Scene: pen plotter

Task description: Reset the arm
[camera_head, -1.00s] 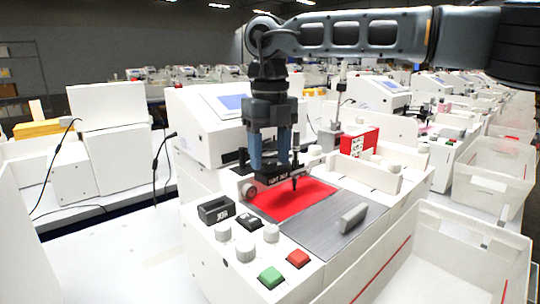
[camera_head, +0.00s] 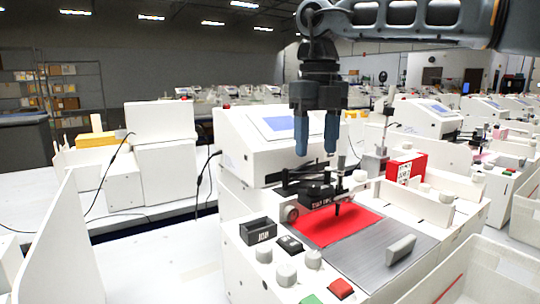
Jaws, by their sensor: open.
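My gripper (camera_head: 316,150) hangs pointing down from my arm at the upper right, above the back part of the pen plotter (camera_head: 243,262). Its two blue fingers are apart, and nothing shows between them. The plotter's black pen carriage (camera_head: 318,194) stands over a red sheet (camera_head: 345,229) on the work bed, below the fingers. The fingertips appear clear of the carriage.
The plotter's front has grey knobs (camera_head: 286,274), a small black box (camera_head: 257,231), a red button (camera_head: 341,288) and a green button (camera_head: 311,300). A white screen unit (camera_head: 262,145) stands behind. Open air surrounds my gripper.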

